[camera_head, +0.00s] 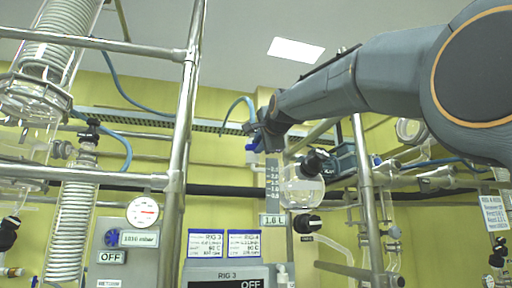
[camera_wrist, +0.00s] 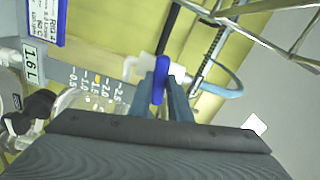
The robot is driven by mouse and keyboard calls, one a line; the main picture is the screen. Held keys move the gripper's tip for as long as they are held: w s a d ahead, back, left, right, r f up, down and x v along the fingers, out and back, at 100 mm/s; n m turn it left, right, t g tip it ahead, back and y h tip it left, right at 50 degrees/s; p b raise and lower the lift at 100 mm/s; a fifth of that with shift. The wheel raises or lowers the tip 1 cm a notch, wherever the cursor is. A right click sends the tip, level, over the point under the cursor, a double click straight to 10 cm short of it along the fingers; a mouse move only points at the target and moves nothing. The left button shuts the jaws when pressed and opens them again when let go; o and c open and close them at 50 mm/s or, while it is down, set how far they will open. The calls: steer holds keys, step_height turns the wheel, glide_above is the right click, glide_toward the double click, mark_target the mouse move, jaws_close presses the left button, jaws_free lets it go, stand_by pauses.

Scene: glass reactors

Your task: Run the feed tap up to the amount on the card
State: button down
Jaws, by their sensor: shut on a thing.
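A blue lever (camera_wrist: 160,82), which looks like the feed tap's handle, is between the fingers of my gripper (camera_wrist: 165,98) in the wrist view. My gripper is shut on it. In the head view, my gripper (camera_head: 262,138) is above the glass vessel, with the blue lever (camera_head: 252,146) at its tip. The round glass vessel (camera_head: 302,192) hangs beside a grey scale plate (camera_head: 272,178) marked 0.5 to 2.5. The liquid level is hard to tell. Below the scale, a card (camera_head: 272,220) reads 1.6 L; it also shows in the wrist view (camera_wrist: 33,62).
Black knobs (camera_head: 316,161) and (camera_head: 307,224) sit beside and below the vessel. Metal frame posts (camera_head: 181,150) stand left and right. A RIG 3 panel (camera_head: 225,275) reads OFF under two blue-edged cards (camera_head: 206,246). A pressure gauge (camera_head: 143,211) is at left.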

steer(key=shift+m, duration=1.1)
steer(key=c, duration=1.6)
jaws_free()
steer(key=shift+d, duration=0.1)
steer(key=shift+c, duration=0.2)
steer(key=shift+s, duration=0.1)
steer(key=b+v, duration=0.4)
steer(key=v, duration=0.3)
steer(key=shift+s, duration=0.35)
